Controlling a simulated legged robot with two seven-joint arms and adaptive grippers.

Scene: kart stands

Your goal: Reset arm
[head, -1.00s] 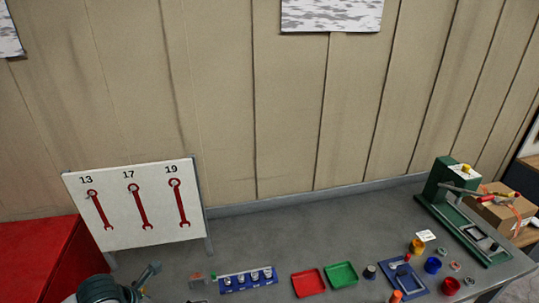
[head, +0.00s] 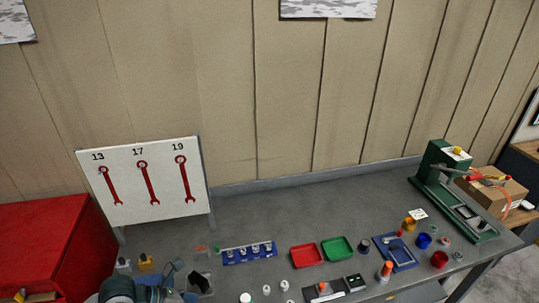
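Part of my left arm shows at the bottom left of the head view. Its dark teal end (head: 174,275) is over the front of the grey bench (head: 250,212), left of the blue rack. It is small and cut off by the frame, so I cannot tell whether its fingers are open or shut. No held object can be made out. My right arm and gripper are out of view.
A wrench board (head: 150,183) stands beside a red cabinet (head: 45,240). A blue rack (head: 235,260), red tray (head: 306,264), green tray (head: 337,258) and blue fixture (head: 404,262) lie on the bench. A green press (head: 433,165) stands at right. The rear bench is clear.

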